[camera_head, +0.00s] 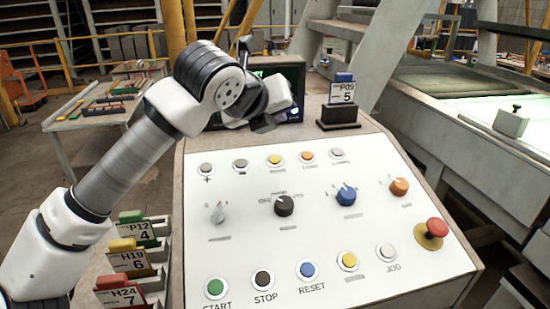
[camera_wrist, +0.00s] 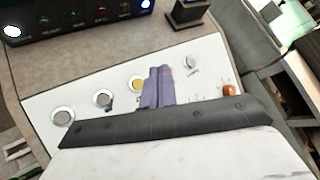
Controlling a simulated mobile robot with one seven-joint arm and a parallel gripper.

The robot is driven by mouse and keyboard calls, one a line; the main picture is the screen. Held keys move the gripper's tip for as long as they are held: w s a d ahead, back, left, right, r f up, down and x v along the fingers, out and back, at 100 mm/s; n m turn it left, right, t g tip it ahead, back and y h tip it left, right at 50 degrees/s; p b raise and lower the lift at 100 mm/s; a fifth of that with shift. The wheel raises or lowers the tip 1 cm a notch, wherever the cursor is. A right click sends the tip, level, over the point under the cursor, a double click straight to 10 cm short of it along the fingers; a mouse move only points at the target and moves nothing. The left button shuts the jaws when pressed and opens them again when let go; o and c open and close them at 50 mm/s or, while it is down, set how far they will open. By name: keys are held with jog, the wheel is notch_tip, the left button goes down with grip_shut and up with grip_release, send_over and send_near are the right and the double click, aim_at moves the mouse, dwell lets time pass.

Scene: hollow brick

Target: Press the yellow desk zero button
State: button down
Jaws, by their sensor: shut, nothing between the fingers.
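A yellow button (camera_head: 275,160) sits in the middle of the top row on the white sloping panel. Its label is too small to read. A second yellow button (camera_head: 347,261) sits in the bottom row, right of the blue RESET button. My gripper (camera_head: 264,124) is shut and empty, near the panel's upper edge, above the top row in the picture. In the wrist view the shut fingers (camera_wrist: 160,72) appear just right of the top-row yellow button (camera_wrist: 137,84), partly covering it and mostly hiding an orange button. I cannot tell the gap between fingertips and panel.
The top row also has white, grey and orange (camera_head: 307,156) buttons. Knobs, including a blue one (camera_head: 346,195), fill the middle row. A red mushroom button (camera_head: 437,228) stands at the right. A dark display box (camera_head: 290,85) and a card holder (camera_head: 340,115) stand behind the panel.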

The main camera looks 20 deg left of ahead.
aim_at(275, 160)
jog(key=f+b, duration=0.1)
jog(key=f, duration=0.1)
jog(key=w+f+b, duration=0.1)
jog(key=f, duration=0.2)
jog(key=a+f+b, duration=0.1)
jog(key=f, duration=0.1)
jog(key=shift+w+f+b, duration=0.25)
jog(key=shift+w+b, duration=0.05)
jog(key=shift+b, duration=0.05)
jog(key=shift+w+a+f+b, duration=0.2)
jog(key=shift+w+f+b, duration=0.05)
jog(key=shift+f+b, duration=0.3)
jog(key=shift+f, duration=0.1)
dwell(1.3)
jog(key=shift+w+f+b, duration=0.1)
jog(key=shift+f+b, duration=0.2)
jog(key=shift+b, duration=0.55)
jog(key=shift+a+f+b, duration=0.1)
jog(key=shift+f+b, duration=0.25)
jog(key=shift+b, duration=0.2)
jog(key=shift+r, duration=0.1)
dwell(0.5)
jog(key=shift+r, duration=0.7)
